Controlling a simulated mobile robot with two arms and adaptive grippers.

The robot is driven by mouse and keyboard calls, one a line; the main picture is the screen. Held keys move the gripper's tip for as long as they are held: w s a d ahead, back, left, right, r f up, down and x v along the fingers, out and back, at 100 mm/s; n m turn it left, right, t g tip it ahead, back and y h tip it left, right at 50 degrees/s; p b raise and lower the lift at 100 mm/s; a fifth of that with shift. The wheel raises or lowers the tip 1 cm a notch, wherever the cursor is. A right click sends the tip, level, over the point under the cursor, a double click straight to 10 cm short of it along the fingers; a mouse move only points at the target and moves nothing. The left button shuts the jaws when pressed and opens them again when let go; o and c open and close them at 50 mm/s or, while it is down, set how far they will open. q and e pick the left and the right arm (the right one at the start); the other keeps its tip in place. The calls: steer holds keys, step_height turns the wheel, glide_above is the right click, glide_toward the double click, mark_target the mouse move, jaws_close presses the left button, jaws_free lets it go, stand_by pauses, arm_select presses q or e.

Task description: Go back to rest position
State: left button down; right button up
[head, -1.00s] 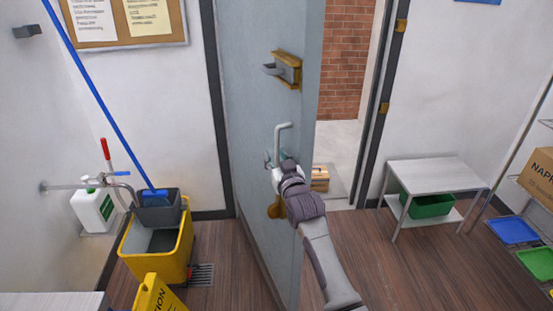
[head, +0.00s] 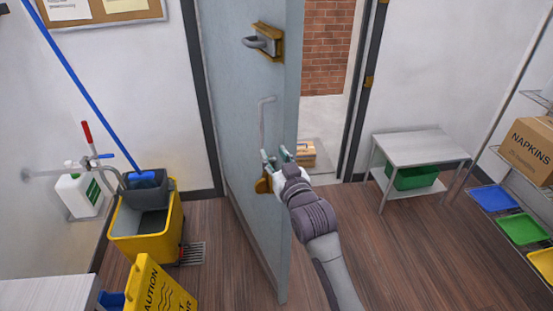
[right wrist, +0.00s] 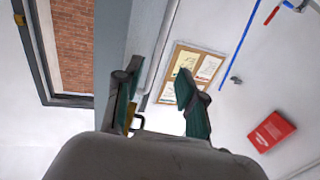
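A grey-blue door (head: 245,130) stands partly open in the head view. A pull handle (head: 262,122) is on its face, with a lever latch (head: 264,42) above. My right gripper (head: 277,157) is at the lower end of the pull handle, by the door's free edge; whether it touches is unclear. In the right wrist view my right gripper (right wrist: 163,88) has its fingers spread apart. The door edge (right wrist: 113,45) shows beside one finger there. My left gripper is not in either view.
A yellow mop bucket (head: 150,232) and a caution sign (head: 160,290) stand left of the door. A small white table (head: 418,148) and a rack with a napkins box (head: 530,150) are on the right. The wood floor between is clear. A box (head: 306,153) lies beyond the doorway.

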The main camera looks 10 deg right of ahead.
steer(key=shift+s+d, duration=0.1)
steer(key=shift+s, duration=0.45)
step_height(320, 180, down, 22)
steer(key=s+g, duration=0.3)
steer(key=g, duration=0.1)
steer(key=s+d+f+g+h, duration=0.1)
steer(key=s+d+f+g, duration=0.1)
steer(key=s+f, duration=0.65)
steer(key=s+d+f+g+h, duration=0.1)
steer(key=s+d+f+g, duration=0.2)
steer(key=f, duration=1)
steer(key=s+d+f+g, duration=0.2)
steer(key=s+f, duration=0.4)
steer(key=s, duration=0.7)
steer(key=s+d+f+g+h, duration=0.1)
steer(key=s+d+f+g, duration=0.2)
steer(key=s+f, duration=0.4)
steer(key=s+d+f+g, duration=0.2)
steer(key=s+f, duration=0.4)
steer(key=s, duration=1.4)
steer(key=shift+s+d+f+g, duration=0.2)
steer(key=shift+d+f+g, duration=0.15)
steer(key=shift+d, duration=0.5)
